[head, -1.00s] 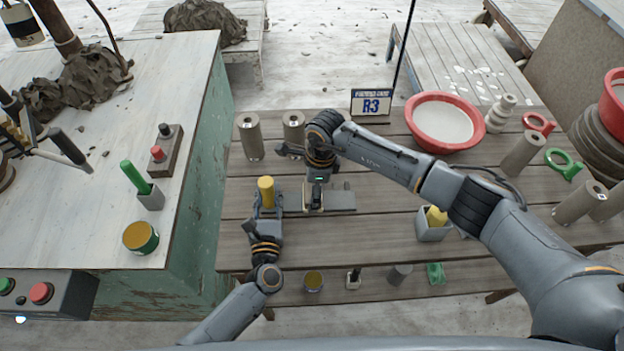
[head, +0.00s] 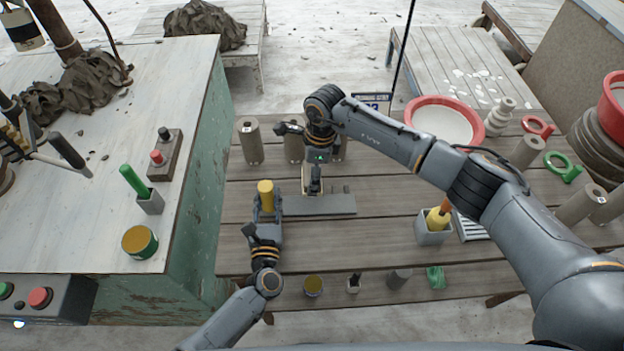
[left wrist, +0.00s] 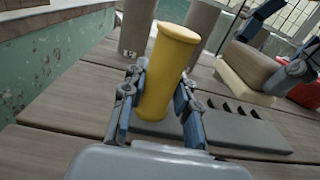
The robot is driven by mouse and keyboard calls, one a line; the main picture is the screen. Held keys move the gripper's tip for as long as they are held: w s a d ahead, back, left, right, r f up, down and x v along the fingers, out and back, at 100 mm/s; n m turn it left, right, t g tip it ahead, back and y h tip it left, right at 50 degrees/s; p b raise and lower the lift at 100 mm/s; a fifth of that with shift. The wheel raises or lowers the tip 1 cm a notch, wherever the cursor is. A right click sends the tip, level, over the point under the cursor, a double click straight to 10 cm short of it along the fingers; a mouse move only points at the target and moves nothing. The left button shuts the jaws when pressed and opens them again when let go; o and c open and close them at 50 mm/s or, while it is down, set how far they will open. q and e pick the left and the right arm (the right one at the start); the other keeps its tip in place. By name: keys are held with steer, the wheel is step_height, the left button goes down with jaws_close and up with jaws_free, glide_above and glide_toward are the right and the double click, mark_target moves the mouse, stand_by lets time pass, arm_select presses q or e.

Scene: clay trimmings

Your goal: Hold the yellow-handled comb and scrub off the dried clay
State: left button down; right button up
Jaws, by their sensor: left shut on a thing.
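The yellow-handled comb has an upright yellow handle (head: 265,190) and a flat grey plate (head: 322,205) reaching right from it. My left gripper (head: 266,200) is shut around the handle; in the left wrist view its fingers sit on both sides of the handle (left wrist: 165,75). Dark teeth or marks (left wrist: 235,108) show along the plate there. My right gripper (head: 314,185) holds a beige block with a brown top, likely a brush (left wrist: 248,68), close behind and above the plate. Whether the brush touches the plate is unclear. I cannot make out dried clay for sure.
Grey-brown cylinders (head: 250,141) stand behind the comb. A red-rimmed basin (head: 478,125) is at the back right. A grey holder (head: 433,235) with yellow and orange items stands right. Small items, including a tin (head: 313,285), line the front edge. A green-sided bench (head: 195,200) borders the left.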

steer(key=shift+r, duration=1.8)
arm_select(q)
steer(key=c, duration=0.9)
jaws_free()
steer(key=shift+c, duration=0.2)
steer(key=s, duration=1.2)
